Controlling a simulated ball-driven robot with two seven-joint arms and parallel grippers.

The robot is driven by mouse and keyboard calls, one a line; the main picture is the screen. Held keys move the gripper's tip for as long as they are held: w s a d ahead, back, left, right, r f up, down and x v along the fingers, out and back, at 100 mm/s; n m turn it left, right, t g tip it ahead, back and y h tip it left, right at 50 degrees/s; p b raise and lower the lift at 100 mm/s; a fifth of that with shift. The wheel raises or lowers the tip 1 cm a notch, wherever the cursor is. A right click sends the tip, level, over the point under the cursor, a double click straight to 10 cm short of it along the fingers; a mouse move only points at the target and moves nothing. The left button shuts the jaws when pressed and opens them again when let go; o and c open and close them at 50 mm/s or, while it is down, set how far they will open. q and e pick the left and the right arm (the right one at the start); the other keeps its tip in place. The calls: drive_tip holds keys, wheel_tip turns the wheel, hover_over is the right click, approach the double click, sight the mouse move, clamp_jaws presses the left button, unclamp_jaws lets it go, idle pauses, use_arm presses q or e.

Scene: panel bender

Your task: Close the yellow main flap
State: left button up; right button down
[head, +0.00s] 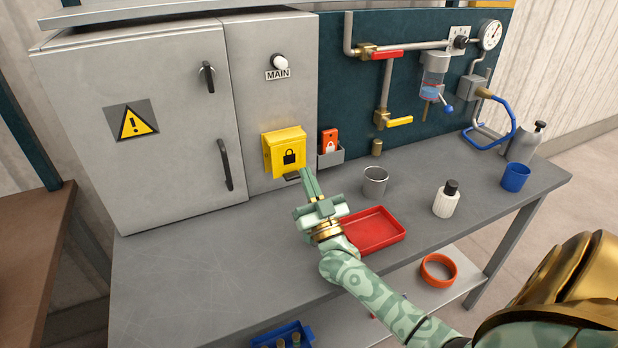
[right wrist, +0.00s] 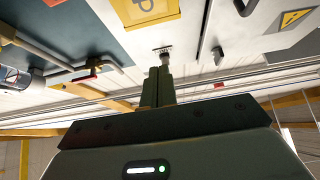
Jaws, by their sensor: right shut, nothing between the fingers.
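The yellow main flap (head: 284,151), with a black padlock sign, sits on the grey cabinet's narrow front panel below the white knob (head: 280,62) and its MAIN label. The knob is uncovered. The flap stands out a little from the panel; its exact angle is hard to tell. It also shows at the top edge of the right wrist view (right wrist: 148,10), partly cut off. My right gripper (head: 306,171) is shut and empty, its fingertips close to the flap's lower right corner; I cannot tell whether they touch. My left gripper is not in view.
An orange padlock tag (head: 329,140) sits in a grey holder just right of the flap. A metal cup (head: 375,181), red tray (head: 375,231), white bottle (head: 446,200) and blue cup (head: 516,177) stand on the bench. The bench (head: 190,270) is clear at the front left.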

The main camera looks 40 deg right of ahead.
drive_tip(key=s+a+r+p, duration=0.6)
drive_tip(key=s+a+r, duration=0.2)
drive_tip(key=s+r, duration=0.3)
drive_tip(key=shift+s+r, duration=0.15)
drive_tip(key=shift+r, duration=0.75)
drive_tip(key=shift+a, duration=0.1)
idle(0.5)
